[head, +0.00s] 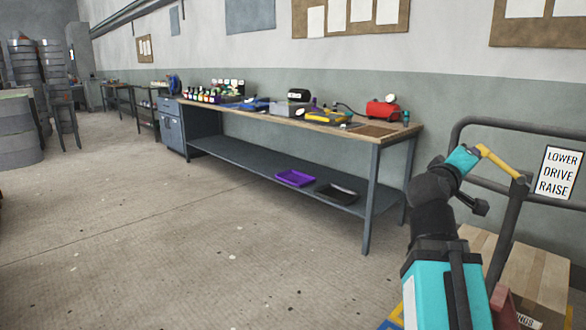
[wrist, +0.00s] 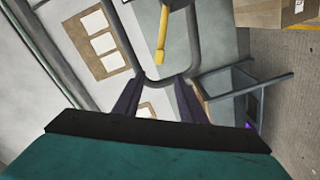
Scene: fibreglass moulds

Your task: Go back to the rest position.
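My gripper (wrist: 157,84) shows in the wrist view with its two dark fingers apart and nothing between them. In the head view my teal and black arm rises at the right, and the teal end of my gripper (head: 463,160) is close to the yellow lever (head: 502,162). In the wrist view the yellow lever (wrist: 162,38) hangs beyond the fingertips, apparently free of them. The fingers themselves cannot be made out in the head view.
A dark rail frame (head: 485,122) with a sign reading LOWER, DRIVE, RAISE (head: 559,172) stands right beside my arm. A cardboard box (head: 540,262) is below it. A workbench (head: 392,134) with tools runs along the wall.

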